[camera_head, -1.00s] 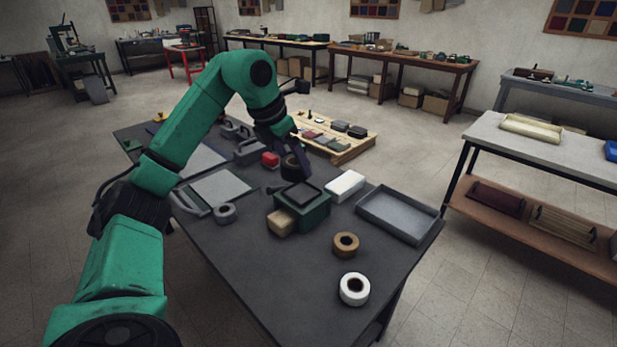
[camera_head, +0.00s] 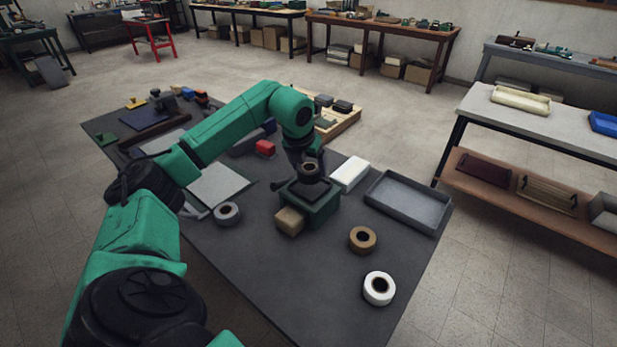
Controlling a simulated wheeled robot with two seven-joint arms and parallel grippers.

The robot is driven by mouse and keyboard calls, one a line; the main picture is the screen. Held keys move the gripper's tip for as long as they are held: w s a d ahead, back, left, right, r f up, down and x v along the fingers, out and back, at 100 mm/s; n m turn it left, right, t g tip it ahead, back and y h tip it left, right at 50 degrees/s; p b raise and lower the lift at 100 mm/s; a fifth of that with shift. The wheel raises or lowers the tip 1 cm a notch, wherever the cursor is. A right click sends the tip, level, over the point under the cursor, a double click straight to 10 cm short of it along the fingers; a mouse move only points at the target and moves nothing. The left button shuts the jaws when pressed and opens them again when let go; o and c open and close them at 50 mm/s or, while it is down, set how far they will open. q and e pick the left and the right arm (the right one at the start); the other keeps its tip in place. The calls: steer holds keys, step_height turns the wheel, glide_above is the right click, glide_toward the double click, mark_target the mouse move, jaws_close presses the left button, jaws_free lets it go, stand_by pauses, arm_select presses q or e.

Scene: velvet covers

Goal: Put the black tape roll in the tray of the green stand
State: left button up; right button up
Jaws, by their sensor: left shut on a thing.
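The green stand (camera_head: 322,211) stands on the dark table, with a dark square tray (camera_head: 291,190) on its top. My left gripper (camera_head: 309,164) is directly above the tray, pointing down. It is shut on the black tape roll (camera_head: 310,173), which is at or just above the tray; I cannot tell whether it touches. The fingers partly hide the roll and the tray's back. My right gripper is not in view.
A tan block (camera_head: 289,221) touches the stand's front left. A white box (camera_head: 349,174) and grey tray (camera_head: 408,201) lie to the right. Grey (camera_head: 227,213), brown (camera_head: 362,240) and white (camera_head: 379,288) tape rolls lie around. The table's front middle is clear.

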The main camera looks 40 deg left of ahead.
mark_target(307, 171)
arm_select(q)
steer(key=f, duration=0.3)
steer(key=shift+s+d, duration=0.1)
steer(key=shift+d, duration=0.1)
steer(key=shift+a+f, duration=0.1)
steer(key=shift+f, duration=0.2)
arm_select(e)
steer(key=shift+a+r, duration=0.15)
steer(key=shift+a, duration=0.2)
arm_select(q)
steer(key=shift+f, duration=0.15)
steer(key=o, duration=1.2)
steer(key=shift+c, duration=0.2)
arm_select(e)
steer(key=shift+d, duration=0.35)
arm_select(q)
steer(key=shift+r, duration=0.3)
steer(key=b+v, duration=0.1)
steer(key=v, duration=1)
steer(key=shift+r, duration=0.35)
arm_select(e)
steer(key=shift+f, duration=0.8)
